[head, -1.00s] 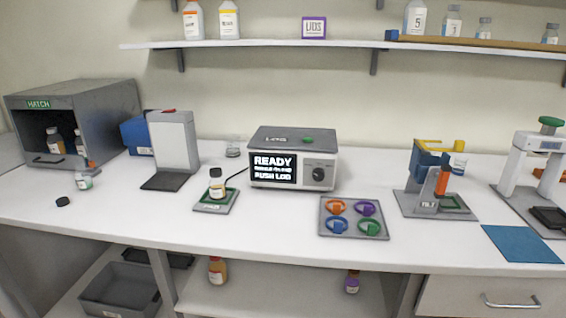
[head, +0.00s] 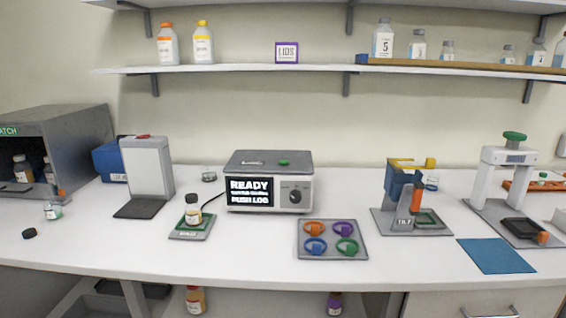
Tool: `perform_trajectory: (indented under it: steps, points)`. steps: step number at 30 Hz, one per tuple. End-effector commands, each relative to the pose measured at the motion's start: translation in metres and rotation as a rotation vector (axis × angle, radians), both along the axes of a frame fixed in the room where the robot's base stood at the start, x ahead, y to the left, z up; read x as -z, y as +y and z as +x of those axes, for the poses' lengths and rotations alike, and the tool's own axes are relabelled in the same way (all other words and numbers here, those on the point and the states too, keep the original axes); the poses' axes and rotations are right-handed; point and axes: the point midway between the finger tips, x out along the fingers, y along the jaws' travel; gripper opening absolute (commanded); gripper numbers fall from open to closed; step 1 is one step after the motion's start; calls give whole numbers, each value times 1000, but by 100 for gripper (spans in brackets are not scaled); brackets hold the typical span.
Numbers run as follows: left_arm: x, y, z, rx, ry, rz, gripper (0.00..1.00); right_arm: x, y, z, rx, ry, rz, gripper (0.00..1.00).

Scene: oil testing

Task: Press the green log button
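The green log button (head: 283,162) is a small green disc on the dark top of the grey logger box (head: 268,185), beside the word LOG. The box stands near the middle of the bench, and its black screen (head: 250,192) reads READY and PUSH LOG. A dark knob is on its front right. A small bottle with a dark cap (head: 193,210) stands upright on the sensor pad (head: 190,232) left of the box, with a cable leading towards the box. Neither of my grippers shows in the head view.
A tray of coloured rings (head: 332,252) lies in front of the box. A grey stand (head: 148,170) and the hatch cabinet (head: 75,130) are left. A blue and yellow device (head: 405,195), a white press (head: 500,185) and a blue mat (head: 495,256) are right. A shelf (head: 230,69) runs above.

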Motion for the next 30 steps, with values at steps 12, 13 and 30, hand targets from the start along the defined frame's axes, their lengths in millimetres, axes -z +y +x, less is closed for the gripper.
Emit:
perform_trajectory:
  steps: [12, 13, 30]
  points:
    - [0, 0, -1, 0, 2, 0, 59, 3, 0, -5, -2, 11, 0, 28]
    - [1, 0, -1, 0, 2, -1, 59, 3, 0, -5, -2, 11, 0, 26]
    - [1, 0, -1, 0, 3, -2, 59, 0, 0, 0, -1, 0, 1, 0]
